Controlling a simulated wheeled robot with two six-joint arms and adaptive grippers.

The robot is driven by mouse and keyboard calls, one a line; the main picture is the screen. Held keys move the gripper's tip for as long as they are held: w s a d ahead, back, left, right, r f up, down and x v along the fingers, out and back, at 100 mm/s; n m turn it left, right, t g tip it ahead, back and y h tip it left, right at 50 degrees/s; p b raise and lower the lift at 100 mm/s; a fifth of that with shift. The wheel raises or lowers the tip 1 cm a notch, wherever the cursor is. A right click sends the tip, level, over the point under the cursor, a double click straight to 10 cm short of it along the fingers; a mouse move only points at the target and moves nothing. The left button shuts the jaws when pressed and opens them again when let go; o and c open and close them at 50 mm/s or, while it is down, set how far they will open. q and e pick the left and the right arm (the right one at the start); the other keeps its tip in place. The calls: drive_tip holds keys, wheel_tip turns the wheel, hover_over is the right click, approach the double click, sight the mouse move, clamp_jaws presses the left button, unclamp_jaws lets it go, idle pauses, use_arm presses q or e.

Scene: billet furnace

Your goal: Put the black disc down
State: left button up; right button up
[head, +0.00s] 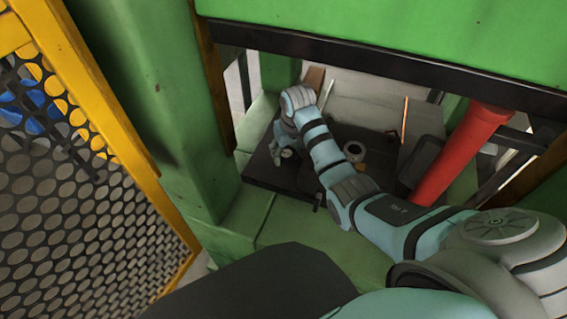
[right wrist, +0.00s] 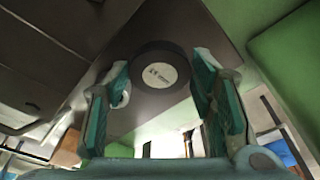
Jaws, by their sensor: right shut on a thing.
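The black disc (right wrist: 160,72), with a round white label on its face, sits between the fingertips of my right gripper (right wrist: 160,75) in the right wrist view. The two green-padded fingers are shut on its sides. In the head view my right gripper (head: 285,153) is low over the left part of a dark plate (head: 262,172) inside the green press frame. The disc is hard to make out there, and I cannot tell whether it touches the plate. My left gripper is not in view.
A red cylinder (head: 462,150) slants down at the right. A green post (head: 165,100) and yellow-framed mesh guard (head: 80,180) close off the left. A dark beam (head: 380,66) crosses above the opening.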

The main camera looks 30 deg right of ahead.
drive_tip(key=shift+w+a+r+t+b, duration=0.2)
drive_tip(key=shift+w+r+t+b, duration=0.1)
drive_tip(key=shift+w+r+t, duration=0.3)
drive_tip(key=x, duration=0.2)
drive_tip(key=b+x, duration=0.1)
drive_tip(key=x, duration=0.1)
drive_tip(key=shift+w+a, duration=0.2)
drive_tip(key=shift+w, duration=0.1)
drive_tip(key=x, duration=0.3)
drive_tip(key=shift+w+r+b, duration=0.1)
drive_tip(key=shift+w+b, duration=0.05)
drive_tip(key=shift+b, duration=0.25)
drive_tip(key=shift+d+f+g, duration=0.1)
drive_tip(key=shift+f+g, duration=0.2)
drive_tip(key=shift+f, duration=0.45)
drive_tip(key=shift+c, duration=0.7)
drive_tip(key=shift+s+r, duration=0.2)
drive_tip(key=shift+s, duration=0.1)
drive_tip(key=o, duration=1.6)
drive_tip(key=shift+w+f, duration=0.1)
drive_tip(key=shift+f, duration=0.1)
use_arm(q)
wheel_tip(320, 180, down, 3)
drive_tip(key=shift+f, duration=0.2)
use_arm(e)
drive_tip(key=shift+r, duration=0.1)
